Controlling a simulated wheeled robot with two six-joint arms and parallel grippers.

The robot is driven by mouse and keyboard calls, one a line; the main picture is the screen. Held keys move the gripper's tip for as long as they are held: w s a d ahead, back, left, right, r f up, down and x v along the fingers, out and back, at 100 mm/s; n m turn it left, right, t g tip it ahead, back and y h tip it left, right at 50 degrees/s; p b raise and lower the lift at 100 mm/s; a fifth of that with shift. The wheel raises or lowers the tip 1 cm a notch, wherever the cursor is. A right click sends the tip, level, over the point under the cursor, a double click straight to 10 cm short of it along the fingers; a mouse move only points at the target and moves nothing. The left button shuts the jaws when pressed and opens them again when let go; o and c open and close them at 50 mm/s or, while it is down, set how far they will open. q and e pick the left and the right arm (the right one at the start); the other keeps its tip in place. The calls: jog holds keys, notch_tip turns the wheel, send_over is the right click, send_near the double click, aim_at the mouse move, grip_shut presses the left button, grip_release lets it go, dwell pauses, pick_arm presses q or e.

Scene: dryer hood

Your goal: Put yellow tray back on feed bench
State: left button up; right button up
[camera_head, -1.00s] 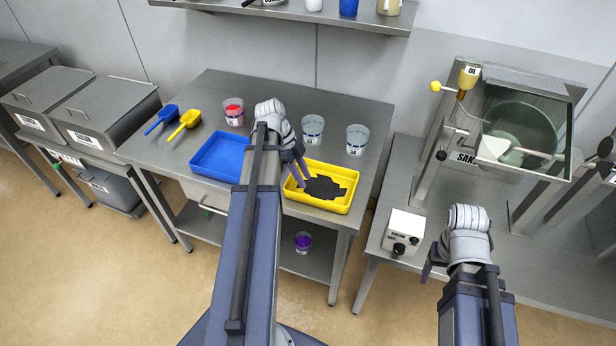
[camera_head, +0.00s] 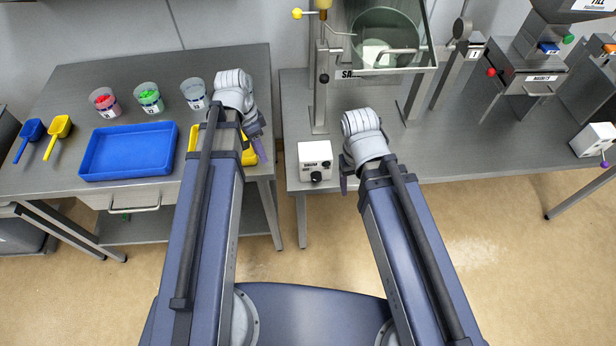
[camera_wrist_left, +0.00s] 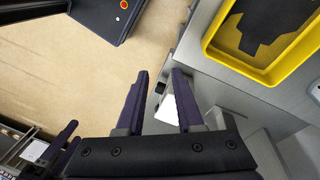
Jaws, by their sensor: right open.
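The yellow tray (camera_head: 249,157) lies on the left steel bench near its right front corner, mostly hidden behind my left arm in the head view. The left wrist view shows the tray (camera_wrist_left: 286,68) at upper right, with a dark patch on its floor. My left gripper (camera_head: 259,150) is by the tray's right side in the head view. Its two fingers (camera_wrist_left: 163,85) stand apart with nothing between them, clear of the tray in the wrist view. My right gripper (camera_head: 347,182) is open, in front of the right bench. Which bench is the feed bench is not readable.
A blue tray (camera_head: 128,152), blue scoop (camera_head: 31,130), yellow scoop (camera_head: 58,128) and several cups (camera_head: 149,97) sit on the left bench (camera_head: 80,84). A white control box (camera_head: 315,158) and a glass-fronted hood (camera_head: 380,40) stand on the right bench (camera_head: 450,150). A gap separates the benches.

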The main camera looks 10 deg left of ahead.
pick_arm(q)
jog(key=s+d+n+y, duration=0.1)
jog(key=s+d+n, duration=0.2)
jog(key=d, duration=0.4)
jog(key=s+d+n+y, duration=0.2)
jog(key=s+d+n, duration=0.1)
jog(key=d, duration=0.5)
jog(key=shift+s+t, duration=0.3)
jog(key=shift+s, duration=0.3)
jog(key=shift+f, duration=0.1)
